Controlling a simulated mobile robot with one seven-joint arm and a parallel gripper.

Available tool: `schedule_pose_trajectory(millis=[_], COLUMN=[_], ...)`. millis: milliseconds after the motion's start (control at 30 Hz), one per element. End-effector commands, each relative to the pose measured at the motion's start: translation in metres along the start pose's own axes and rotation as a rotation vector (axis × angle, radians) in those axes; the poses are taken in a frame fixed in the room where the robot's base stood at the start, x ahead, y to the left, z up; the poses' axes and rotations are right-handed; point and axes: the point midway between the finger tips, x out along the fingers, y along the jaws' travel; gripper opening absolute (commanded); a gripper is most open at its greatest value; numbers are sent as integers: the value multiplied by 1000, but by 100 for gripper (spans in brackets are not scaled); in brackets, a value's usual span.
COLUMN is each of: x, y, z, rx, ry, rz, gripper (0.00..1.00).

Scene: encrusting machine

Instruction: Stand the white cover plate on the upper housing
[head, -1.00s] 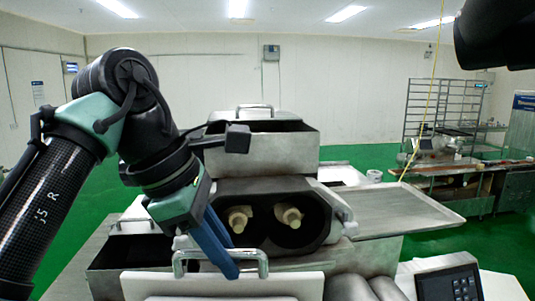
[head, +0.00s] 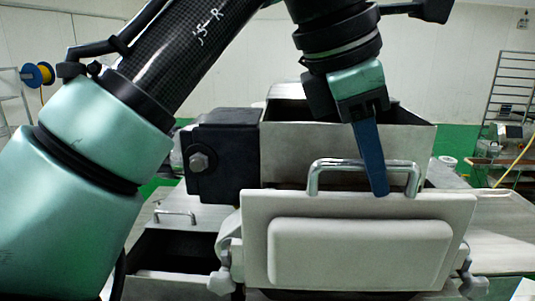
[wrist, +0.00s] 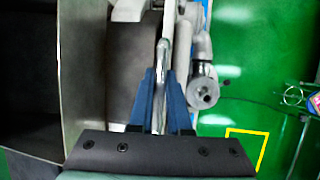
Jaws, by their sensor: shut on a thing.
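The white cover plate (head: 360,250) stands upright in the head view, its raised panel facing me. It has a silver handle (head: 313,180) on its top edge. My gripper (head: 381,192) is shut on the right part of this handle, with its blue fingers pointing down. In the wrist view my gripper (wrist: 161,95) has a blue finger on each side of the shiny bar. The plate hides the front opening of the upper housing and its two light nozzles. The metal housing box (head: 330,150) shows behind and above it. I cannot tell whether the plate touches the housing.
Metal clamp knobs flank the plate at left (head: 224,280) and right (head: 470,284). A black block with a bolt (head: 222,160) is left of the housing box. A lower open bin (head: 175,258) lies at left, and a metal tray (head: 505,235) at right.

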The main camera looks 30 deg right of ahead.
Motion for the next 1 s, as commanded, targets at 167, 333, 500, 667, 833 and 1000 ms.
schedule_pose_trajectory(millis=[167,333,500,667,833,1000], x=[6,12,24,26,26,27], y=[-1,4,14,16,15,14], z=[-2,-4,-9,-10,-9,-7], rx=[2,1,0,3,3,2], ry=[-2,-2,-3,-3,-3,-2], rz=[3,2,1,3,3,4], gripper=[0,0,0,0,0,0])
